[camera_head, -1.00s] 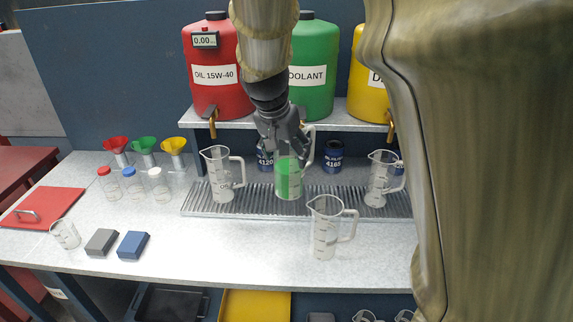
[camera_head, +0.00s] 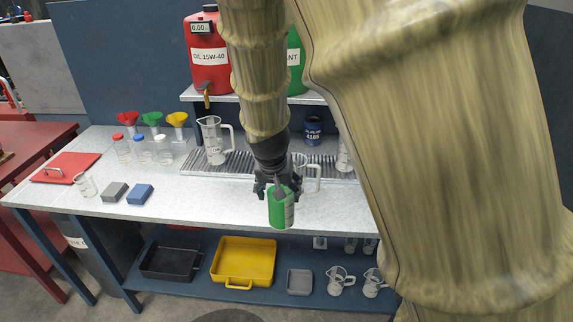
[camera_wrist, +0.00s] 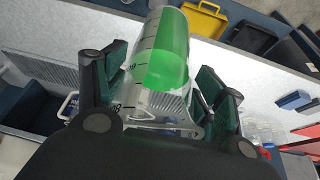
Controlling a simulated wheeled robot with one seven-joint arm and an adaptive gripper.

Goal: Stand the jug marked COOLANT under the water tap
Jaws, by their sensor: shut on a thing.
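My gripper (camera_head: 278,188) is shut on a clear jug with green liquid (camera_head: 281,212), held at the front edge of the bench. In the wrist view the jug (camera_wrist: 166,58) sits between the two fingers, with black scale marks on its side; no COOLANT marking can be read on it. The green liquid fills much of the jug. No water tap can be made out in either current view.
Another clear jug (camera_head: 310,176) stands on the bench (camera_head: 225,203) just behind my gripper. One more jug (camera_head: 213,140) stands on the drip grate. A yellow tray (camera_head: 246,284) and a black tray (camera_head: 171,275) lie on the lower shelf. My arm hides the right side.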

